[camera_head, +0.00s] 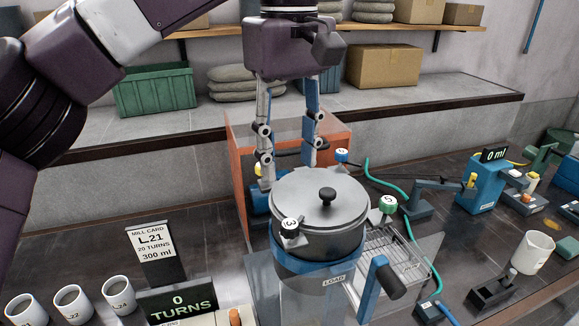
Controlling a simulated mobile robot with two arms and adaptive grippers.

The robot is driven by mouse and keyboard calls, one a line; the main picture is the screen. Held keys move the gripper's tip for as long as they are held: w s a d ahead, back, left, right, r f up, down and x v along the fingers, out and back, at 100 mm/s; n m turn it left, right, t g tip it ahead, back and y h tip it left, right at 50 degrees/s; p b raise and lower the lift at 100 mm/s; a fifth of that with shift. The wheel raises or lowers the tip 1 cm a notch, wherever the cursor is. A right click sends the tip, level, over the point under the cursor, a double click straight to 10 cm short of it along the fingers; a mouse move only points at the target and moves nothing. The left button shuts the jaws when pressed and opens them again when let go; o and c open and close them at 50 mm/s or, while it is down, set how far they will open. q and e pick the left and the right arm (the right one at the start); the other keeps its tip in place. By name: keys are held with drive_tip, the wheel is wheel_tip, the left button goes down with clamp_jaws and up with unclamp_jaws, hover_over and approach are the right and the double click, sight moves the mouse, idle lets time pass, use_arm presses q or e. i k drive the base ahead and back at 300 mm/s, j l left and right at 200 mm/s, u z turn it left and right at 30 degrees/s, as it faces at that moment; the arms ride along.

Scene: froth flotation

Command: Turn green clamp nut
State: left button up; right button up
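The green clamp nut (388,205) has a pale numbered top and sits at the right side of the grey lidded mill pot (340,225). A white-topped nut (290,228) marked 3 is at the pot's front left, and another (342,156) is at its back right. My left gripper (289,174) points down at the back left edge of the lid. Its two fingers are well apart with nothing visible between them. It is left of and behind the green nut, clear of it. My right gripper is not in view.
A black knob (327,196) tops the lid. A blue crank with a dark handle (388,280) stands front right of the pot. An orange-sided guard (245,185) is behind it. Cups (73,303) and a mill card (152,243) are at left; a blue device (482,185) is at right.

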sight(388, 204)
drive_tip(key=k, duration=1.5)
